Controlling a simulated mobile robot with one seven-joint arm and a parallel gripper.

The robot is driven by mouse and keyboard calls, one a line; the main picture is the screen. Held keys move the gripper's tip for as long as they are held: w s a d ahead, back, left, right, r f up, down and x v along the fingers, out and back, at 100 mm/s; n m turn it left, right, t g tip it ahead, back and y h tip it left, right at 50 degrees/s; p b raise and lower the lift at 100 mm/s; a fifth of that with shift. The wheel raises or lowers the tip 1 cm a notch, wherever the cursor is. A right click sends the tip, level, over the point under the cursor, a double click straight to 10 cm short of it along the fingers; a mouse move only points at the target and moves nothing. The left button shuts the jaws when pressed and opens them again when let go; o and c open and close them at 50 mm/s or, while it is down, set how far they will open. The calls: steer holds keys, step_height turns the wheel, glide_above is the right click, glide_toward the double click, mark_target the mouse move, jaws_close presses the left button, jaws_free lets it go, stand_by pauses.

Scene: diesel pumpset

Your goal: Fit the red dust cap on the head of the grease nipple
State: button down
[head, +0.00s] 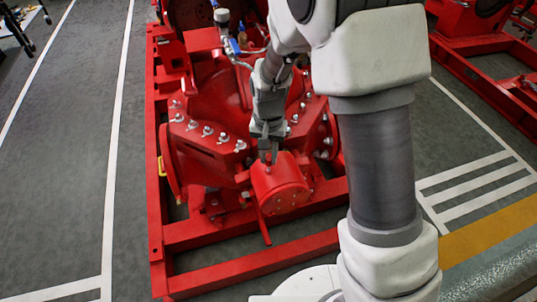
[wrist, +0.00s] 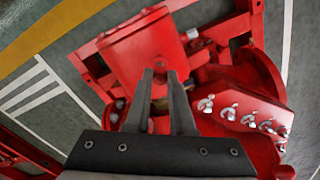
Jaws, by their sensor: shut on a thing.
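My gripper (head: 268,157) points down at the top of a red cylindrical housing (head: 283,187) at the near end of the pumpset. In the wrist view my gripper (wrist: 160,72) has its two grey fingers close together at the tips. A small red piece, the dust cap (wrist: 159,63), shows between the fingertips against the red housing. The cap is tiny and blends with the red behind it, so whether it touches the housing cannot be told. The grease nipple cannot be made out; the fingers and cap may hide it.
The red pump casing (head: 207,150) with several bolts stands left of and behind my gripper. A red base frame (head: 190,236) surrounds the pump. A blue-handled valve (head: 240,55) stands farther back. Open grey floor (head: 65,160) lies to the left.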

steer(key=shift+f+b, duration=0.9)
steer(key=shift+f, duration=0.6)
steer(key=c, duration=0.7)
jaws_free()
step_height(320, 180, up, 18)
steer(key=p, duration=0.5)
steer(key=shift+f, duration=0.25)
